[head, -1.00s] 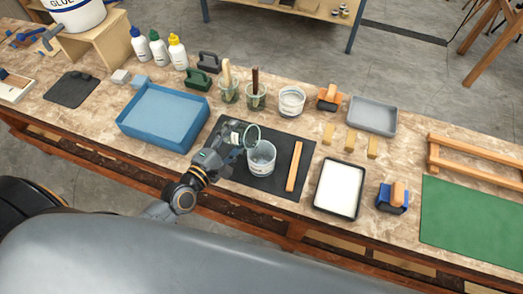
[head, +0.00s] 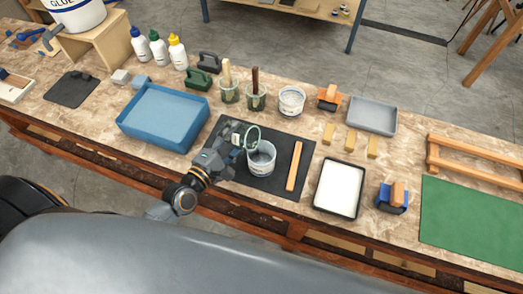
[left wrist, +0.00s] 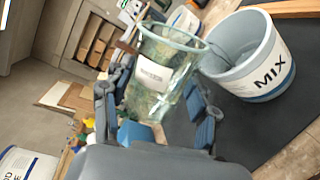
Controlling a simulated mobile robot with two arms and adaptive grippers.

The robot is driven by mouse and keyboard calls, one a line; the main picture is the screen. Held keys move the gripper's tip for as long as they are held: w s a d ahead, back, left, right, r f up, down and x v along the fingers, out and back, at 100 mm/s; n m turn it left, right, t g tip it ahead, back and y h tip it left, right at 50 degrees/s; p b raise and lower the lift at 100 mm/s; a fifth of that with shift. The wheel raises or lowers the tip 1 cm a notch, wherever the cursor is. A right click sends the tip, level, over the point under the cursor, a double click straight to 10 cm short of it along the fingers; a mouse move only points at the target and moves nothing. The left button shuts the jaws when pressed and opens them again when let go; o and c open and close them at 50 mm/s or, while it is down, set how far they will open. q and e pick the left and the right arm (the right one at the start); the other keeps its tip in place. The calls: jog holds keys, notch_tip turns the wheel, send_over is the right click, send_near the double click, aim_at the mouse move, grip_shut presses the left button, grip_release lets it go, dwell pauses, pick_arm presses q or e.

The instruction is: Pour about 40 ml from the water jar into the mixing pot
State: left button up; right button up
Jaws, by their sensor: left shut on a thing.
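My left gripper (head: 224,147) is shut on a clear glass jar (left wrist: 160,78) with a small white label. The jar's green-tinted rim (head: 252,138) is tilted toward the mixing pot (head: 262,160). The white pot, marked MIX (left wrist: 262,75) in the left wrist view, stands upright on a dark mat. The jar's mouth is at the pot's near rim in the left wrist view. I cannot tell clearly whether water is running or how much is in the pot. My right gripper is not in view.
The dark mat (head: 232,171) also bears a wooden bar (head: 294,166). A blue tray (head: 150,116) lies to the left and a black-rimmed white tray (head: 338,189) to the right. Brush jars (head: 229,93) and a white tub (head: 291,101) stand behind.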

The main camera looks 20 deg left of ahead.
pick_arm(q)
jog(key=shift+d+r+p, duration=0.1)
jog(key=shift+r+p, duration=0.2)
jog(key=shift+p, duration=0.1)
jog(key=shift+f+b, duration=0.55)
jog(key=shift+b, duration=0.15)
jog(key=shift+a+r+n, duration=0.2)
jog(key=shift+r+n, duration=0.35)
jog(key=shift+n, duration=0.15)
jog(key=shift+r+n+h+b, duration=0.3)
jog(key=shift+n+h, duration=0.1)
jog(key=shift+n, duration=0.3)
jog(key=shift+w+a, duration=0.1)
jog(key=shift+r+n+b, duration=0.25)
jog(key=shift+n+b, duration=0.1)
jog(key=shift+n, duration=0.55)
jog(key=shift+f+n+b, duration=0.3)
jog(key=shift+f+b, duration=0.05)
jog(key=shift+b, duration=0.3)
jog(key=shift+a+n+b, duration=0.15)
jog(key=shift+n+b, duration=0.25)
jog(key=shift+b, duration=0.05)
